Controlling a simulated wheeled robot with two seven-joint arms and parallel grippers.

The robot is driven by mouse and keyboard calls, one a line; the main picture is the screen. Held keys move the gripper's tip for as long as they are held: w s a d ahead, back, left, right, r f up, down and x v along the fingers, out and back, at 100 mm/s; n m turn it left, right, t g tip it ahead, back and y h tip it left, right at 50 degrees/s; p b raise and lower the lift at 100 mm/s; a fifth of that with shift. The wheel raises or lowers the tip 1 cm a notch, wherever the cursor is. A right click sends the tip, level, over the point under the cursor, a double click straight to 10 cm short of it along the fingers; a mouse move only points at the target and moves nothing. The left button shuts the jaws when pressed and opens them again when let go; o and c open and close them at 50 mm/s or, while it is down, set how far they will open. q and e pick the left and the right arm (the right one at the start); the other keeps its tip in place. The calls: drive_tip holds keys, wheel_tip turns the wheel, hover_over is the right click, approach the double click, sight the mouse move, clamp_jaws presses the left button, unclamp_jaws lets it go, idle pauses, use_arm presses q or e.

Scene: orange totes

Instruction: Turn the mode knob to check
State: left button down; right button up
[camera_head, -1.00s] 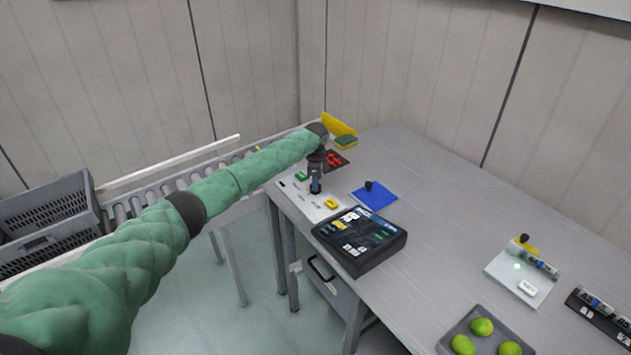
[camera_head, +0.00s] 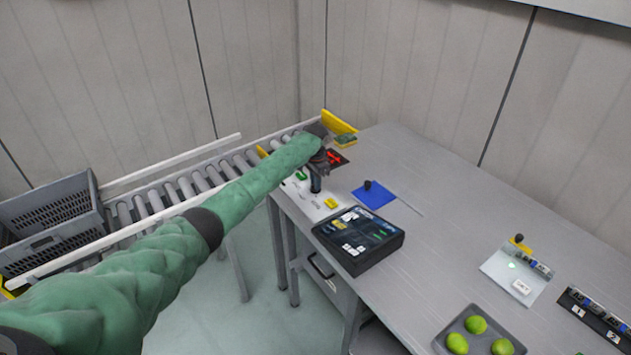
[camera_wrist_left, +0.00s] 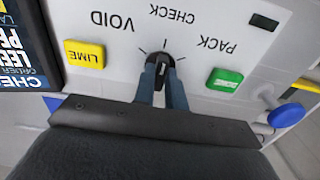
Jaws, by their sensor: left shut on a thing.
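The mode knob (camera_wrist_left: 163,68) is a small dark knob on a white panel (camera_wrist_left: 120,60), seen in the left wrist view with tick marks around it. The labels VOID, CHECK and PACK are printed around it and appear upside down; the CHECK label (camera_wrist_left: 172,14) is above the knob in the picture. My left gripper (camera_wrist_left: 163,84) is shut on the knob, one finger on each side. A pale line shows on the knob, but I cannot tell exactly which tick it meets. In the head view my left gripper (camera_head: 316,186) points down onto the panel. My right gripper is not in view.
A black label box (camera_head: 358,240) stands close by. A blue pad (camera_head: 374,196) with a dark knob lies behind. A roller conveyor (camera_head: 180,190) runs on the left. The table's middle is clear.

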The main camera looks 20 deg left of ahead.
use_arm(q)
drive_tip(key=shift+w+r, duration=0.1)
drive_tip(key=shift+r, duration=0.05)
drive_tip(key=c, duration=1.4)
unclamp_jaws()
drive_tip(key=shift+c, duration=0.2)
drive_tip(key=shift+r+b, duration=0.4)
wheel_tip(320, 180, up, 6)
drive_tip(key=shift+f+b, duration=0.1)
drive_tip(key=shift+b, duration=1.1)
drive_tip(key=shift+r, duration=0.55)
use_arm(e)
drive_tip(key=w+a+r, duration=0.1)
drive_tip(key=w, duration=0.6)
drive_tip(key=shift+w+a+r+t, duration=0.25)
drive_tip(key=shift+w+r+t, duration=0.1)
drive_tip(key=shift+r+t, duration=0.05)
